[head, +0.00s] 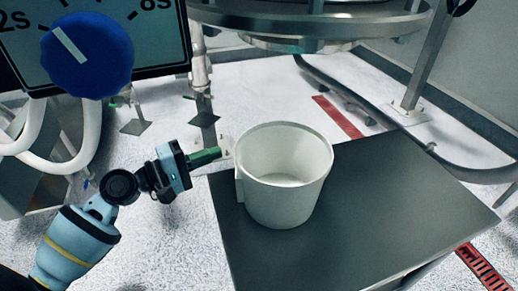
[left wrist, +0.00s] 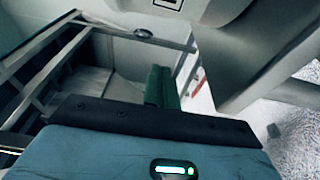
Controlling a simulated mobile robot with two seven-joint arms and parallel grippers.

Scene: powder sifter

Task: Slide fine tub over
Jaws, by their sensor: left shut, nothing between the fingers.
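A white, empty tub (head: 284,170) stands upright near the left edge of a dark grey table (head: 400,195). My left gripper (head: 218,154) is just left of the tub's upper wall, its green fingers shut with nothing between them. The fingertips are close to the tub; I cannot tell whether they touch it. In the left wrist view the green fingers (left wrist: 160,88) are together, and a smooth pale surface fills the upper right. My right gripper does not show.
A large blue dial (head: 87,55) on a panel is at the upper left. The round metal sifter base (head: 305,22) hangs above and behind the table, with metal legs to the floor. The tabletop right of the tub is clear.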

